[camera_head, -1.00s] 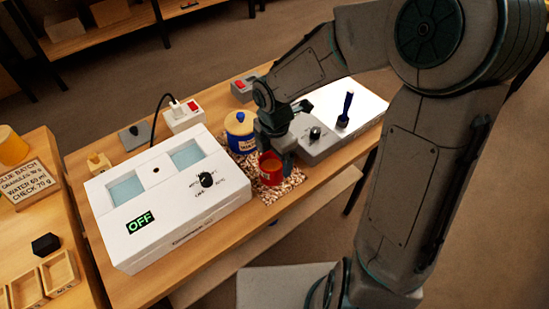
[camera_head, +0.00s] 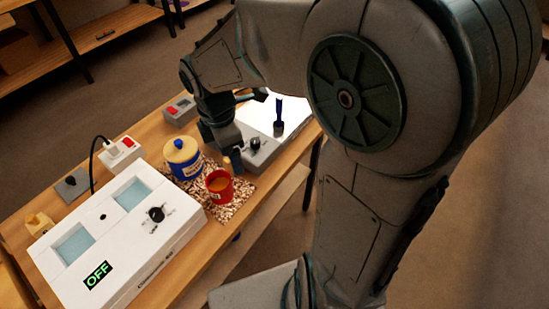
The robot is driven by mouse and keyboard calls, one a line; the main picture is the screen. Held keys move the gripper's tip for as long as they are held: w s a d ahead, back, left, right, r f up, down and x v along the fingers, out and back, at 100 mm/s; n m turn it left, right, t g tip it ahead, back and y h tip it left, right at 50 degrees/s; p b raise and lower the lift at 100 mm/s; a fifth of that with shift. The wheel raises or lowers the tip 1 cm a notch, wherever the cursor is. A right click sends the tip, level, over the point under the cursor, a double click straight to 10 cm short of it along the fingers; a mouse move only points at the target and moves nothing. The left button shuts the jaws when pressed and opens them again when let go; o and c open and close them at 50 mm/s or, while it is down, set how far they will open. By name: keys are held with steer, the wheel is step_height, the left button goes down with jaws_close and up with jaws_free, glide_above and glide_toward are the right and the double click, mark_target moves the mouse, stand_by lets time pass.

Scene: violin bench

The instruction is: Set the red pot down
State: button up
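The red pot (camera_head: 219,188) stands upright on a speckled mat (camera_head: 234,206), with orange-brown contents showing in its open top. A short tan piece (camera_head: 227,164) shows at its back rim; I cannot tell if it is the pot's handle. My gripper (camera_head: 228,156) is just behind the pot, pointing down. One dark finger shows beside the tan piece; the other finger is not clear, so I cannot see whether the gripper is open or shut. The red body of the pot shows no finger across it.
A blue pot with a cream lid (camera_head: 183,158) stands close left of the red pot. A white box with an OFF display (camera_head: 140,245) is at the left. A grey-white unit with a knob (camera_head: 258,150) and a blue-handled tool (camera_head: 278,117) are at the right.

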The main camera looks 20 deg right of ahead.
steer(key=s+d+r+m+t, duration=0.2)
steer(key=s+d+m, duration=0.6)
steer(key=m, duration=1.1)
steer(key=shift+s+d+r+m+y, duration=0.35)
steer(key=shift+s+r, duration=0.35)
steer(key=shift+s, duration=0.35)
